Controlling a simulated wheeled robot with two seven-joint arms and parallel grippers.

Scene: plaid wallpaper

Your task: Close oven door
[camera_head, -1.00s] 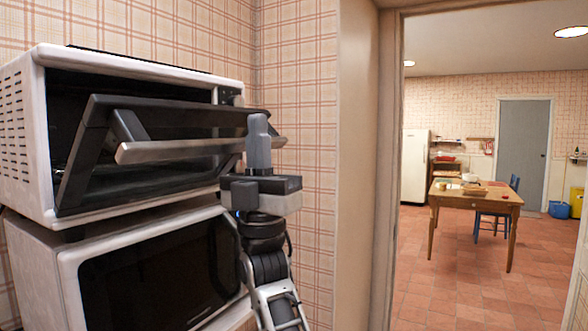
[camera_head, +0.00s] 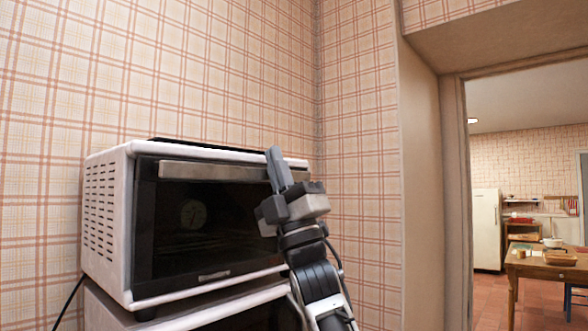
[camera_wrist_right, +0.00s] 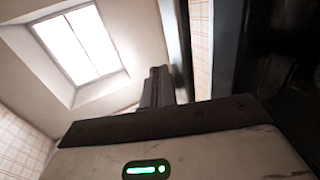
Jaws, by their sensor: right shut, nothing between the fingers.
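The white oven (camera_head: 112,222) stands on top of another white appliance in the head view. Its dark glass door (camera_head: 205,225) is upright against the front and looks closed. The door handle (camera_head: 212,171) runs along the top of the door. My right gripper (camera_head: 279,170) is shut and empty, its fingers pointing up at the right end of the handle. I cannot tell whether the fingers touch the door. In the right wrist view the gripper fingers (camera_wrist_right: 158,88) show with a dark surface to their right. My left gripper is not in view.
The second white appliance (camera_head: 105,312) is under the oven. A plaid wall (camera_head: 355,150) is close on the right. Beyond it a doorway opens to a room with a wooden table (camera_head: 545,272) and a white fridge (camera_head: 487,228). A skylight (camera_wrist_right: 80,42) shows in the wrist view.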

